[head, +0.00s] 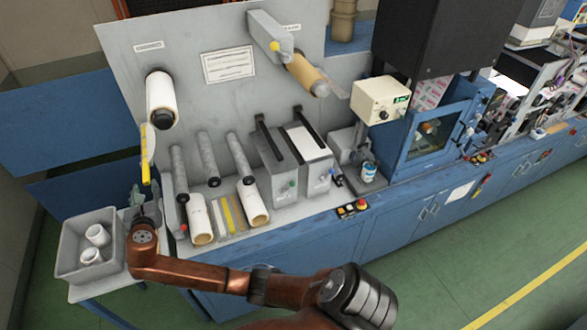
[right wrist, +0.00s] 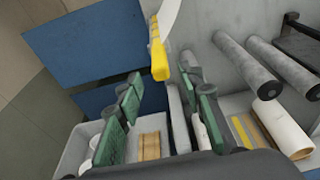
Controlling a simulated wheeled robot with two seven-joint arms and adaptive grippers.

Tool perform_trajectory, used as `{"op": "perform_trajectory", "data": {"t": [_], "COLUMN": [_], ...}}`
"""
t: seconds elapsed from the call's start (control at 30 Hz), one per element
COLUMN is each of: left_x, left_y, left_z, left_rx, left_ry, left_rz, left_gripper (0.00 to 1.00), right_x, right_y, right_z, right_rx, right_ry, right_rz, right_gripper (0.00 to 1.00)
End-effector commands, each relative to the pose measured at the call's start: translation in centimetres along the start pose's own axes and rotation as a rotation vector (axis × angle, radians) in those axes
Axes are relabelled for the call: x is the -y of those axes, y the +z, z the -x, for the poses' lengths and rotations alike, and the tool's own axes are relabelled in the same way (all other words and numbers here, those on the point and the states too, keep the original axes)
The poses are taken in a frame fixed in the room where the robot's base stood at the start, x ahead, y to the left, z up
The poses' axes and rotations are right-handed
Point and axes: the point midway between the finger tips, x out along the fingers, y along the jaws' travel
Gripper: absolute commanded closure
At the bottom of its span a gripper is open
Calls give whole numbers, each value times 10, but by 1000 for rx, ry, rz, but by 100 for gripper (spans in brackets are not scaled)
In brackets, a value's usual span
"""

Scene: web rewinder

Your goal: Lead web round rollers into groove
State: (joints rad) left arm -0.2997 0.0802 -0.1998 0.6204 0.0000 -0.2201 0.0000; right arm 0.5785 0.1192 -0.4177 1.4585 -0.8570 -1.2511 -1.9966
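The web (head: 148,143) is a short white strip hanging from a white roll (head: 161,95) on the upper left of the panel. A yellow bar (head: 145,168) is at its free end; it also shows in the right wrist view (right wrist: 158,58). Several grey rollers (head: 208,157) stick out from the panel to the right of the web. My right gripper (head: 140,195) is just below the yellow bar. In the right wrist view its green-padded fingers (right wrist: 168,95) are wide apart, with the bar beyond and between them. I cannot make out the groove for certain. My left gripper is not in view.
A grey bin (head: 66,262) with white cores (head: 97,235) stands at the left. Two white rolls (head: 200,222) lie on the deck below the rollers, with yellow strips (head: 228,212) between them. Grey boxes (head: 270,155) stand to the right.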

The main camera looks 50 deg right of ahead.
Motion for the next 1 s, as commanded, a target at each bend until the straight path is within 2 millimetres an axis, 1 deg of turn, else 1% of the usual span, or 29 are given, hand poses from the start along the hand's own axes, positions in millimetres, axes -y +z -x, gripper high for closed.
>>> {"op": "perform_trajectory", "data": {"t": [1.0], "left_x": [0], "left_y": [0], "left_z": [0], "left_rx": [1], "left_ry": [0], "left_rz": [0], "left_gripper": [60], "right_x": [0], "right_y": [0], "right_z": [-58], "right_rx": [-1], "right_ry": [-1], "right_rz": [1], "right_gripper": [65]}}
